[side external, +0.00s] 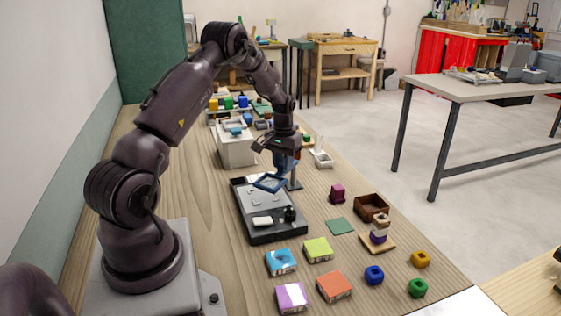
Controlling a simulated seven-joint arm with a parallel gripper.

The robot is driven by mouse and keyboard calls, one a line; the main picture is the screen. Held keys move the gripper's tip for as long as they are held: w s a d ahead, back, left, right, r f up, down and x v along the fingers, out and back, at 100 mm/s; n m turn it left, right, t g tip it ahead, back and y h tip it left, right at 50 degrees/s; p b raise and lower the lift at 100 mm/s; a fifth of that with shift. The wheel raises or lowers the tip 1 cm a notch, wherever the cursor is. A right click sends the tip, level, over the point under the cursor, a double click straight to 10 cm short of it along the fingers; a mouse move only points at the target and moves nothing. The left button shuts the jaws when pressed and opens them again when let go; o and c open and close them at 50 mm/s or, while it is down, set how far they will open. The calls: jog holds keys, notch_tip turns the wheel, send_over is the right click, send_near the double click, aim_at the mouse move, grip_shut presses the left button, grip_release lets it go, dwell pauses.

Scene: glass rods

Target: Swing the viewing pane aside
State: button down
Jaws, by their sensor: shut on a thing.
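The viewing pane (270,183) is a small blue-framed clear pane. It stands over the dark tray (270,231), beside a short grey post (295,178) at the tray's right edge. My gripper (284,166) points down just above the pane and is shut on a blue part at the pane's upper right. The fingertips are small here, and the exact grip point is partly hidden. Below the pane, the tray has a light grey panel, a white block (263,222) and a black knob (290,214).
Coloured blocks, including a cyan one (281,262) and an orange one (334,286), lie in front of the tray. A brown open box (371,207) and stacked pieces (379,230) stand to the right. A white box (237,148) stands behind. Bare wood lies left of the tray.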

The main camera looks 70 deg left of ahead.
jog(key=shift+w+d+n, duration=0.35)
jog(key=shift+w+n, duration=0.4)
jog(key=shift+n, duration=0.85)
jog(key=shift+w+d+n, duration=0.4)
jog(key=shift+w+n, duration=0.35)
jog(key=shift+n, duration=0.85)
jog(key=shift+w+d+n, duration=0.35)
jog(key=shift+w+n, duration=0.4)
jog(key=shift+n, duration=0.85)
jog(key=c, duration=1)
grip_release()
jog(key=shift+o, duration=0.2)
notch_tip(320, 180, up, 13)
